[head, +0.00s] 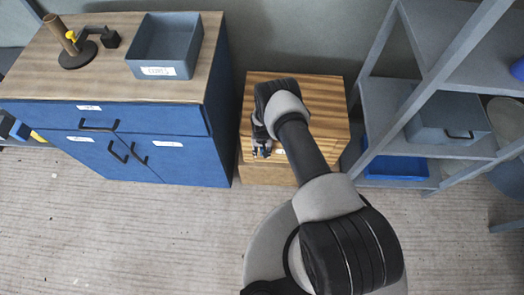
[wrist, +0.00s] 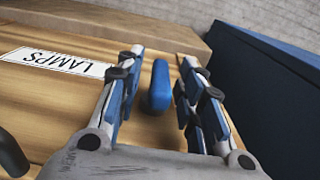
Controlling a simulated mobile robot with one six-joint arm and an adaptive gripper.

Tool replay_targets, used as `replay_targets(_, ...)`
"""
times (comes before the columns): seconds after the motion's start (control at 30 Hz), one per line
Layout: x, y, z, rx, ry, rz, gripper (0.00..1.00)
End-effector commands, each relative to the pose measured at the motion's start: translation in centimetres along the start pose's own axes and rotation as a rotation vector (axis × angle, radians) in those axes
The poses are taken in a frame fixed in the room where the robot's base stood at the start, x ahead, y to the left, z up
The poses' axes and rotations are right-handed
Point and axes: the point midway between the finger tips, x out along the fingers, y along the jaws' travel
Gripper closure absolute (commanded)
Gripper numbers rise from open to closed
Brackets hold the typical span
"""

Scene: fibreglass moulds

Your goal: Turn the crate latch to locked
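The wooden crate (head: 335,95) stands on the floor between the blue cabinet and the grey shelf. In the wrist view its plank face (wrist: 60,100) carries a white label reading LAMPS (wrist: 58,62). The latch is a short blue bar (wrist: 158,88) on that face, pointing roughly up and down in the wrist view. My gripper (wrist: 162,58) is open, with one finger on each side of the latch and a visible gap on both sides. In the head view my gripper (head: 262,148) is at the crate's front left, and the latch is hidden there.
The blue cabinet (head: 185,160) stands close on the left, with a grey bin (head: 160,70) and a dark stand (head: 78,55) on top. The grey shelf (head: 425,75) at right holds a grey box (head: 445,130) and a blue tray (head: 395,167). The front floor is clear.

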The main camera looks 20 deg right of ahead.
Motion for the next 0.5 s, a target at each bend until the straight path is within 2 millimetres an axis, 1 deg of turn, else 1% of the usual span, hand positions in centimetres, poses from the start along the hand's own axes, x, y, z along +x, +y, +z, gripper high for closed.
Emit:
replay_targets(0.03, -0.01, 0.0, 0.0, 0.0, 0.0, 0.0, 0.7)
replay_targets(0.07, -0.01, 0.0, 0.0, 0.0, 0.0, 0.0, 0.72)
replay_targets(0.5, -0.04, 0.0, -0.1, 0.0, 0.002, -0.001, 1.0)
